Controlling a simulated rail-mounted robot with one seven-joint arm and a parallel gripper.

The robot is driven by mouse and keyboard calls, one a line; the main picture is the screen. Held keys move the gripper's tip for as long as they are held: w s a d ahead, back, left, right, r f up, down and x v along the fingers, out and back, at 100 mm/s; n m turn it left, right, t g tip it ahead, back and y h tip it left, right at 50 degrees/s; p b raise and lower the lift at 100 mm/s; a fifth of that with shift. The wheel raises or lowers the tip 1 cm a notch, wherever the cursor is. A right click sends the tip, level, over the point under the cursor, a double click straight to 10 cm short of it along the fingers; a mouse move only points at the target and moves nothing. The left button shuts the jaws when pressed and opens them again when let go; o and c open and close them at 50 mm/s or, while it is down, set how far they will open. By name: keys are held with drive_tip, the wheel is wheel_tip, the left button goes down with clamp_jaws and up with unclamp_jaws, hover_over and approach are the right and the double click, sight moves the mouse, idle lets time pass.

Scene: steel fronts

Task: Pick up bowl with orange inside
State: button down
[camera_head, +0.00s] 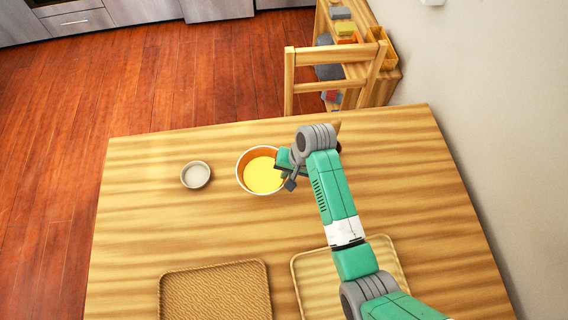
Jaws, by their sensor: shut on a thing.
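The bowl (262,174) has a pale rim and an orange inner wall, with a round yellow area inside. I cannot tell whether the yellow is its bottom or something in it. It is upright near the far side of the wooden table (170,231). My gripper (285,173) is at the bowl's right side, shut on its rim. My gripper and wrist cover part of that side. I cannot tell whether the bowl touches the table.
A small grey bowl (196,175) stands to the left. A brown woven tray (215,290) and a lighter tray (312,283), partly behind my arm, lie at the near side. A wooden chair (335,54) stands beyond the table; a wall (490,110) is at right.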

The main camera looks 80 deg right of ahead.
drive_tip(key=s+a+r, duration=0.1)
drive_tip(key=s+a, duration=0.5)
drive_tip(key=a, duration=0.4)
drive_tip(key=shift+s+b, duration=0.25)
drive_tip(key=shift+b, duration=0.05)
drive_tip(key=shift+r, duration=0.1)
